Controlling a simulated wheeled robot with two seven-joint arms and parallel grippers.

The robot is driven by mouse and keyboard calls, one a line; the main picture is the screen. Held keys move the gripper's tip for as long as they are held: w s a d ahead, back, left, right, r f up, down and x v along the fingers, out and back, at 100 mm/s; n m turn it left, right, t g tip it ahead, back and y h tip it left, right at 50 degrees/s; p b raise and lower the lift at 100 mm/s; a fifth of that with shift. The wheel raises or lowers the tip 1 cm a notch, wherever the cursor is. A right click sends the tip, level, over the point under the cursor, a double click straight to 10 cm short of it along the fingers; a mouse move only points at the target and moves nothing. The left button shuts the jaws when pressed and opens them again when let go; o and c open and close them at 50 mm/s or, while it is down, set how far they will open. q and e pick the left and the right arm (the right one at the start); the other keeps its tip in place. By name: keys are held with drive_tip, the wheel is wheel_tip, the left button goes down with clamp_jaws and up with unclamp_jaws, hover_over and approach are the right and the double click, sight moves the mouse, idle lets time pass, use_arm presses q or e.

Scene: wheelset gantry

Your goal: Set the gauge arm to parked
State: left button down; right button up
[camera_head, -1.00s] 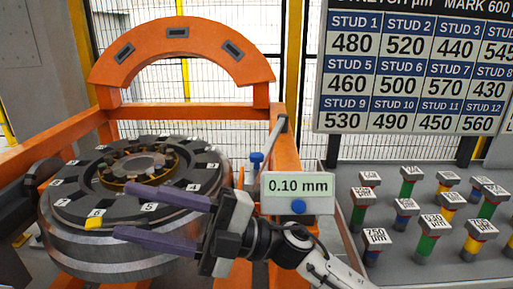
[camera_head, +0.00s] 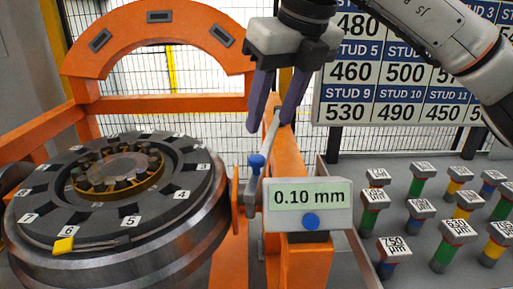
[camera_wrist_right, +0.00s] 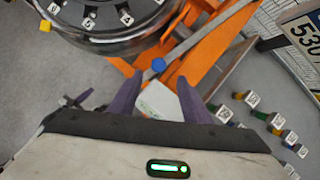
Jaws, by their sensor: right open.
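The gauge arm is a slim grey bar (camera_head: 268,143) with a blue knob (camera_head: 256,162), leaning up along the orange post beside the gauge box. The gauge box (camera_head: 290,207) reads 0.10 mm and has a blue button (camera_head: 311,222). In the right wrist view the bar (camera_wrist_right: 209,34) runs to the upper right from the blue knob (camera_wrist_right: 158,65). My right gripper (camera_head: 270,127) points down above the knob, with its purple fingers apart and empty. It also shows in the wrist view (camera_wrist_right: 160,78), with the knob near its fingertips. My left gripper is out of view.
The round wheelset (camera_head: 110,255) with numbered slots and a yellow marker (camera_head: 63,245) stands at left, under an orange arch (camera_head: 160,22). A grey tray (camera_head: 410,262) of several coloured studs lies at right. A number board (camera_head: 345,92) stands behind my right arm.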

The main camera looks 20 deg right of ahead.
sight(260, 158)
drive_tip(key=p+x, duration=0.1)
drive_tip(key=x, duration=0.8)
drive_tip(key=shift+a+f, duration=0.1)
drive_tip(key=shift+f, duration=0.2)
clamp_jaws()
drive_tip(key=shift+s+d, duration=0.1)
drive_tip(key=shift+d, duration=0.15)
drive_tip(key=s+d+n+y+b, duration=0.1)
drive_tip(key=s+d+n+b, duration=0.1)
drive_tip(key=d, duration=0.6)
drive_tip(key=shift+s+d+n+g, duration=0.3)
drive_tip(key=shift+s+n, duration=0.1)
drive_tip(key=shift+s, duration=0.2)
